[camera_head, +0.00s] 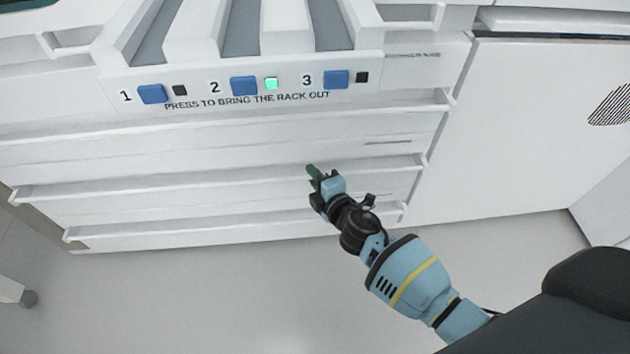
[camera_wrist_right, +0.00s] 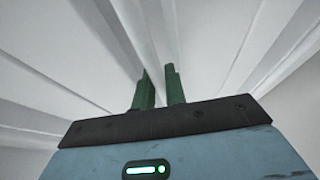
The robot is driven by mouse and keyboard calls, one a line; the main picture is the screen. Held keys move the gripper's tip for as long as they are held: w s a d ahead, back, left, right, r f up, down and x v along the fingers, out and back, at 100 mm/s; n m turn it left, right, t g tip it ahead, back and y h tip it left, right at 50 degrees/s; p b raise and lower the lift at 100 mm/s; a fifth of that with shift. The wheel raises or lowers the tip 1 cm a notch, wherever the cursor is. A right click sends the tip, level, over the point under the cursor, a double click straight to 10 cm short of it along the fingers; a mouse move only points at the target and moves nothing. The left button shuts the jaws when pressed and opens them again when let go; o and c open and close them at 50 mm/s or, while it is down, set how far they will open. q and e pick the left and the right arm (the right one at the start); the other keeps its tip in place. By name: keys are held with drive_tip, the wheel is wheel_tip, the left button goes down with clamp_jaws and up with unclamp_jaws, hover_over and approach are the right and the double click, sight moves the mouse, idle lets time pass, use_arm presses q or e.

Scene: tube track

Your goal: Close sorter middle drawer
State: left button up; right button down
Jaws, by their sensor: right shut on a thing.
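The white sorter (camera_head: 200,150) fills the left and middle of the head view, with three long drawer handle rails stacked on its front. The middle drawer's rail (camera_head: 200,178) runs across below the upper one. My right gripper (camera_head: 314,174) is at this rail, right of its middle, with its green fingers on it. The right wrist view shows the two green fingers (camera_wrist_right: 159,78) a small gap apart; the part of the rail between them is hard to make out. The drawer fronts look nearly flush, and I cannot tell how far the middle drawer is out. My left gripper is out of view.
Above the drawers are three numbered blue buttons (camera_head: 243,86); the light beside button 2 is green. The upper drawer rail (camera_head: 200,121) and lower drawer rail (camera_head: 200,226) lie close to my gripper. A white cabinet (camera_head: 540,120) stands at right. The grey floor in front is clear.

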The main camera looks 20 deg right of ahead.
drive_tip(key=shift+w+d+r, duration=0.15)
drive_tip(key=shift+w, duration=0.05)
drive_tip(key=c, duration=1.8)
unclamp_jaws()
drive_tip(key=shift+o, duration=0.3)
drive_tip(key=shift+w, duration=0.1)
drive_tip(key=a+p+v, duration=0.1)
drive_tip(key=p+v, duration=0.1)
drive_tip(key=v, duration=0.5)
drive_tip(key=shift+s+d, duration=0.45)
